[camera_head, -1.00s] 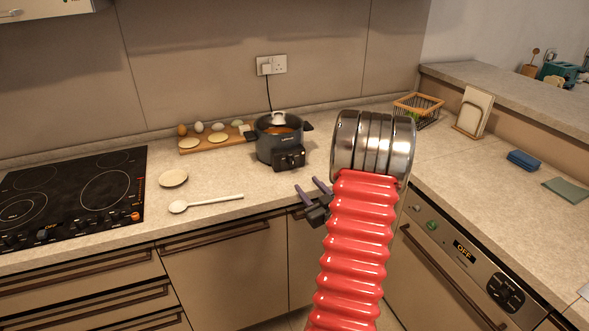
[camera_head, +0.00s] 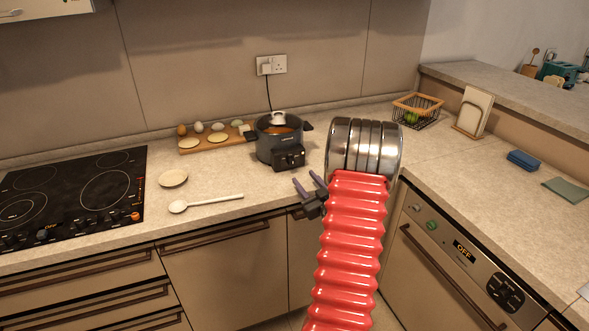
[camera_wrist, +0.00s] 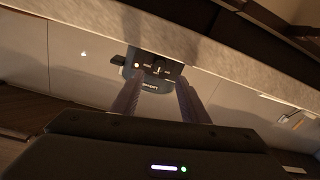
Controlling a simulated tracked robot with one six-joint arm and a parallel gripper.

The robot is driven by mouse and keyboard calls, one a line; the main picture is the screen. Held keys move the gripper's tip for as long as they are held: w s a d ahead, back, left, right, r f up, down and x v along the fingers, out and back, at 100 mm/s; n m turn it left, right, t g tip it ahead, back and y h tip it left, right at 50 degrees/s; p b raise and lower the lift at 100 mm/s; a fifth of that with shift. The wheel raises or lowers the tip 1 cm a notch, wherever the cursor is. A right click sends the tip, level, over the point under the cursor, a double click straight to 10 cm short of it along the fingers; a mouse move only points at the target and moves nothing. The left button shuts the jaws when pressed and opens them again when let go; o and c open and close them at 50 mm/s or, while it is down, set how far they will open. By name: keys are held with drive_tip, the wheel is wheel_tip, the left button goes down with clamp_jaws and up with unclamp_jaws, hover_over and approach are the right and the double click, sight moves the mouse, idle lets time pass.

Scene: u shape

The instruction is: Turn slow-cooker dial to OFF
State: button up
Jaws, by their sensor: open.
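The slow cooker (camera_head: 275,147) is a dark round pot with a clear lid and side handles. It stands on the counter against the back wall. Its control box with the dial (camera_head: 289,157) faces front; the dial's setting is too small to read. In the wrist view the control panel (camera_wrist: 158,69) shows beyond my fingers, with a pale mark at its middle. My gripper (camera_head: 308,183) is open and empty, in front of and below the control box, near the counter's front edge. It is apart from the cooker. Its two fingers (camera_wrist: 158,98) point toward the panel.
A board with eggs (camera_head: 215,138) lies left of the cooker. A wire basket (camera_head: 417,110) stands at the back right. A cord runs from the cooker to the wall socket (camera_head: 271,65).

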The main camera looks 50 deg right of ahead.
sight(292, 165)
drive_tip(key=x, duration=0.8)
drive_tip(key=shift+w+d, duration=0.15)
drive_tip(key=shift+w, duration=0.2)
drive_tip(key=shift+c, duration=0.3)
drive_tip(key=c, duration=0.9)
clamp_jaws()
